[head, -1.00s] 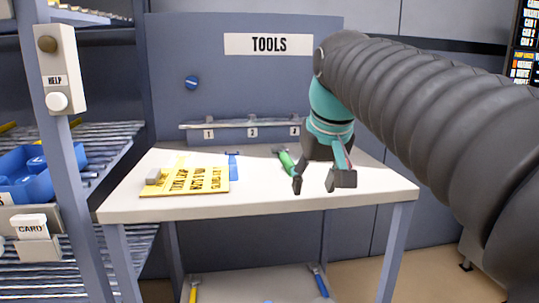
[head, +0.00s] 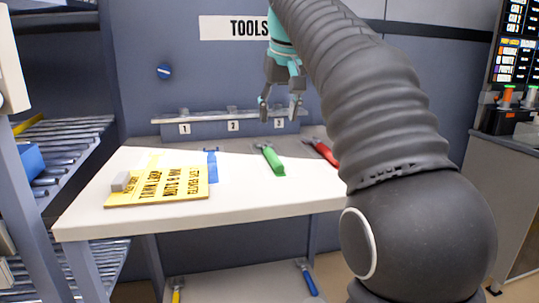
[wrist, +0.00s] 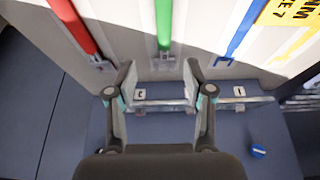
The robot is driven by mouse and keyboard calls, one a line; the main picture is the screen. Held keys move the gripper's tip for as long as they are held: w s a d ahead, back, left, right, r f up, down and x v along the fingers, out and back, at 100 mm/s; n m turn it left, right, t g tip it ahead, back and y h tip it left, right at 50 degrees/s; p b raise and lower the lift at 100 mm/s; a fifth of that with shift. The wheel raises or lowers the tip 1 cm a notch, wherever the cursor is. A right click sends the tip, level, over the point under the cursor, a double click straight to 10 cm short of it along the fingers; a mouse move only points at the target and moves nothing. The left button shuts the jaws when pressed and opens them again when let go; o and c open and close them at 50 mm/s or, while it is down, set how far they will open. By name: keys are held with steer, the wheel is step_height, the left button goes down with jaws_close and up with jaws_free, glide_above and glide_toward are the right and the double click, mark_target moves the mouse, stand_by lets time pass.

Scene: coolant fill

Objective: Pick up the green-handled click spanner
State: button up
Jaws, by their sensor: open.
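The green-handled click spanner (head: 270,160) lies on the white bench top, its handle towards the front and its head towards the back panel. In the wrist view its green handle (wrist: 164,22) runs down from the top edge, ending in a grey head between and beyond the fingertips. My gripper (head: 279,114) is open and empty, raised above the back of the bench near the numbered rail. In the wrist view its two fingers (wrist: 160,70) are spread wide, apart from the spanner.
A red-handled tool (head: 322,152) lies to the green one's right, a blue-handled one (head: 211,166) to its left. A yellow sign (head: 170,190) with a grey block lies at left. The numbered rail (head: 208,122) runs along the back panel. More tools lie on the lower shelf.

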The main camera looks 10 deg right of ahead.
glide_above(272, 153)
steer(key=s, duration=0.1)
steer(key=f, duration=0.4)
steer(key=shift+s+d+f, duration=0.2)
steer(key=shift+d+f, duration=0.15)
steer(key=shift+f, duration=0.05)
steer(key=shift+s+a+b+x, duration=0.15)
steer(key=shift+b+x, duration=0.15)
steer(key=shift+x, duration=0.55)
steer(key=shift+s+a+b+x, duration=0.15)
steer(key=shift+b+x, duration=0.1)
steer(key=shift+x, duration=0.6)
steer(key=shift+s+b+x, duration=0.1)
steer(key=shift+b+x, duration=0.2)
steer(key=shift+x, duration=0.55)
steer(key=shift+f, duration=0.35)
jaws_close()
